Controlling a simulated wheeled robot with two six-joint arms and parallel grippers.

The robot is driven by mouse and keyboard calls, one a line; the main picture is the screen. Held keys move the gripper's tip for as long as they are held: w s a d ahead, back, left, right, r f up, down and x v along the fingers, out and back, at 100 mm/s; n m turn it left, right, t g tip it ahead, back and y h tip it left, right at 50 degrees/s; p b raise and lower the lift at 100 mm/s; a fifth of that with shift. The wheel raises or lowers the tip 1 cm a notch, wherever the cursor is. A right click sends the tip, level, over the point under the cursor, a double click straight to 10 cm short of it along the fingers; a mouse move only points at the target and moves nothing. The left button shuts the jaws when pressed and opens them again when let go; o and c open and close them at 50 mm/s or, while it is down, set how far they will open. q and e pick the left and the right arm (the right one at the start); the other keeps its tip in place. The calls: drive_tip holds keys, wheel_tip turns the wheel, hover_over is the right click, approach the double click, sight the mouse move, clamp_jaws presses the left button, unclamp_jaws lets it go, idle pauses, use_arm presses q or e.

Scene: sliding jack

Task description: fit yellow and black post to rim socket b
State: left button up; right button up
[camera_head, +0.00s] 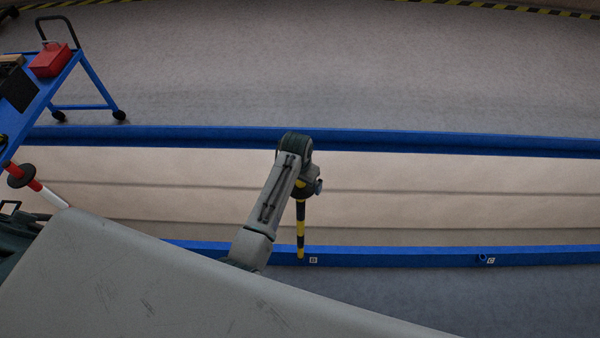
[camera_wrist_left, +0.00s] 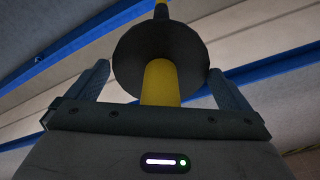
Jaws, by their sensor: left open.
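The yellow and black post (camera_head: 300,228) hangs or stands nearly upright below my left gripper (camera_head: 306,186). Its lower end meets the near blue rim (camera_head: 400,258) just left of the label B (camera_head: 313,261). Socket b is hidden behind that end, and I cannot tell how deep the post sits. In the left wrist view, the post's yellow shaft (camera_wrist_left: 160,84) and its black disc (camera_wrist_left: 135,55) lie between the two spread fingers of my left gripper (camera_wrist_left: 158,70). The fingers stand apart from the shaft. My right gripper is not in view.
Socket C (camera_head: 482,257) is farther right on the near rim. A far blue rim (camera_head: 420,140) runs parallel across a beige panelled surface (camera_head: 430,185). A blue trolley (camera_head: 75,85) with a red box (camera_head: 50,60) stands at upper left. A red and white post (camera_head: 40,188) is at left.

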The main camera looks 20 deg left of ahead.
use_arm(q)
drive_tip(key=r, duration=0.3)
drive_tip(key=r+b, duration=0.1)
drive_tip(key=r, duration=0.2)
drive_tip(key=s+r+b, duration=0.1)
drive_tip(key=r, duration=0.3)
drive_tip(key=shift+a, duration=0.15)
